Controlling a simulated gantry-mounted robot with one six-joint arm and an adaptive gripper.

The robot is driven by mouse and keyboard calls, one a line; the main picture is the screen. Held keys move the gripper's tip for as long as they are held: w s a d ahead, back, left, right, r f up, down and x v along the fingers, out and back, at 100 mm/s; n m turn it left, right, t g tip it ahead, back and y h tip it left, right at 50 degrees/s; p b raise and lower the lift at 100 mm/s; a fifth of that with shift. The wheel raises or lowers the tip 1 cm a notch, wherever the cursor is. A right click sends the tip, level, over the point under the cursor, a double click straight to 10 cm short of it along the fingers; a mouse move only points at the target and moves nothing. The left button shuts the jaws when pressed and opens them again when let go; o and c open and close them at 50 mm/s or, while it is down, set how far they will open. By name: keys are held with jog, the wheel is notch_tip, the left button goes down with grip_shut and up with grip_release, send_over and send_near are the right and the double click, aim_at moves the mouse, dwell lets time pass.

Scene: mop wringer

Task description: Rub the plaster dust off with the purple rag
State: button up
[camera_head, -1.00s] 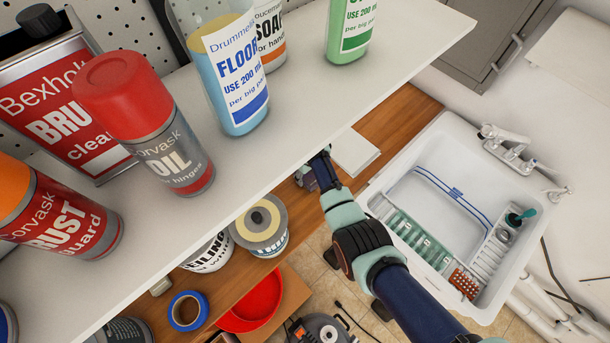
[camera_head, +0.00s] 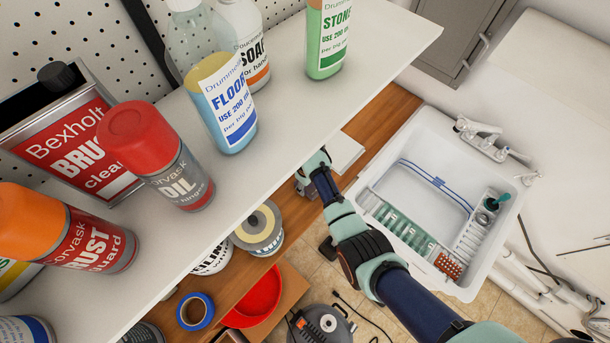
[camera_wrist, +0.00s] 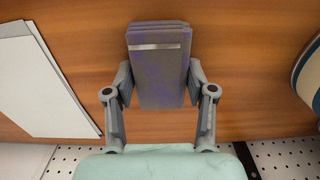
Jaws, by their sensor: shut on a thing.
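The purple rag (camera_wrist: 158,75) shows in the wrist view as a folded, greyish-purple pad with a pale band across its upper part. My gripper (camera_wrist: 159,74) has one finger on each side of it and is shut on it, over the brown wooden surface (camera_wrist: 235,50). In the head view my gripper (camera_head: 306,186) is below the white shelf, partly hidden by its front edge; the rag is hard to make out there. I cannot pick out plaster dust clearly in either view.
A pale flat slab (camera_wrist: 38,75) lies left of the rag. A round can (camera_head: 258,226) stands on the wood nearby. The white shelf (camera_head: 300,110), holding bottles and spray cans, overhangs the gripper. A white sink (camera_head: 470,282) is at right.

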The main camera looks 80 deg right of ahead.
jog(key=shift+s+a+r+p, duration=0.15)
jog(key=shift+s+a+p, duration=0.15)
jog(key=shift+s+p, duration=0.35)
jog(key=shift+s+a+p, duration=0.2)
jog(key=shift+s+p, duration=0.05)
jog(key=shift+p, duration=0.2)
jog(key=shift+s+a+f, duration=0.1)
jog(key=shift+s+f, duration=0.05)
jog(key=shift+f, duration=0.1)
jog(key=shift+s+a+r, duration=0.1)
jog(key=shift+s+a, duration=0.25)
jog(key=shift+s, duration=0.2)
jog(key=shift+s+a, duration=0.3)
jog(key=shift+s, duration=0.25)
jog(key=shift+r, duration=0.15)
jog(key=shift+d+r, duration=0.1)
jog(key=shift+r, duration=3.3)
